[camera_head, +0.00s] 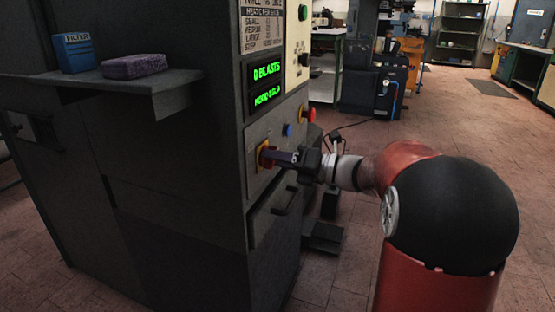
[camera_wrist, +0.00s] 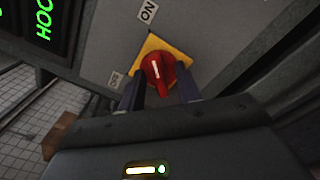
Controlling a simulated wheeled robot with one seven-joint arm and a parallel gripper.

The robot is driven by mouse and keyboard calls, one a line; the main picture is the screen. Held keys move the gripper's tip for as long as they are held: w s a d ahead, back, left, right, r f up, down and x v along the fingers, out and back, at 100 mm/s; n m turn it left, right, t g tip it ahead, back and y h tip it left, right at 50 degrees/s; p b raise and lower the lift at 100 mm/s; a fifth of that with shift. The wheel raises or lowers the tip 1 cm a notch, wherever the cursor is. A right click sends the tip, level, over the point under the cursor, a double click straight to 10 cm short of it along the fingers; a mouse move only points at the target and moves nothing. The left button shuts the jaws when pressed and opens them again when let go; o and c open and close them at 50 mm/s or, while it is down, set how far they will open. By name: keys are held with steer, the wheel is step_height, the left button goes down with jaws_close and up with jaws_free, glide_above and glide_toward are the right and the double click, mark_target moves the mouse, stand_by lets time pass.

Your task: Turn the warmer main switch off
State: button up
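The main switch is a red knob (camera_wrist: 160,72) on a yellow plate (camera_wrist: 177,44), seen in the wrist view on a grey panel. Its white pointer line is toward the ON label (camera_wrist: 148,10). A second label (camera_wrist: 115,78), apparently OFF, is left of the plate. The yellow plate also shows in the head view (camera_head: 265,154), where my gripper hides most of the knob. My gripper (camera_head: 280,157) is at the panel. In the wrist view, its fingers (camera_wrist: 161,92) stand apart, one on each side of the knob's grip, with gaps visible.
Green displays (camera_head: 266,84) are above the switch. A blue button (camera_head: 287,130) and a red button on yellow (camera_head: 310,115) are to the right. A drawer handle (camera_head: 285,201) sticks out below. A shelf (camera_head: 130,82) holds a blue box (camera_head: 73,53) and a purple block (camera_head: 133,66).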

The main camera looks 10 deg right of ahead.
jaws_close()
steer(key=shift+n, duration=0.3)
steer(key=shift+f+n+b, duration=0.15)
steer(key=shift+n+b, duration=5.55)
steer(key=shift+n, duration=2.9)
